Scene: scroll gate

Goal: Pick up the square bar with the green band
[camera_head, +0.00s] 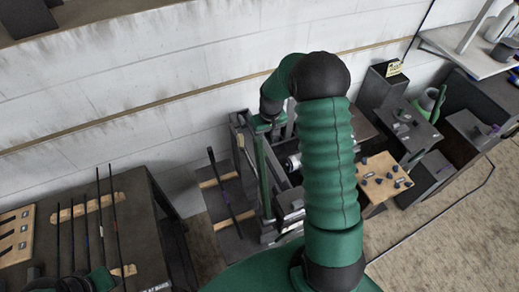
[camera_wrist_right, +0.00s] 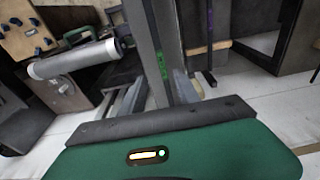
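In the right wrist view, a grey square bar with a green band (camera_wrist_right: 162,65) stands in front of my right gripper (camera_wrist_right: 160,92). It runs from the top edge down between the fingers. The fingers look spread, with a gap on the left side; whether the right finger touches the bar is unclear. In the head view, my right arm's black elbow is in the middle, and its wrist and gripper (camera_head: 266,128) are over the dark frame on the floor. The bar's band is not clear there. My left gripper (camera_head: 98,280) shows partly at the bottom left; its fingers are unclear.
A dark bar with a purple band (camera_wrist_right: 210,25) leans at a wooden strip (camera_wrist_right: 207,48). A wooden board with dark knobs (camera_head: 385,178) and machines stand right of my arm.

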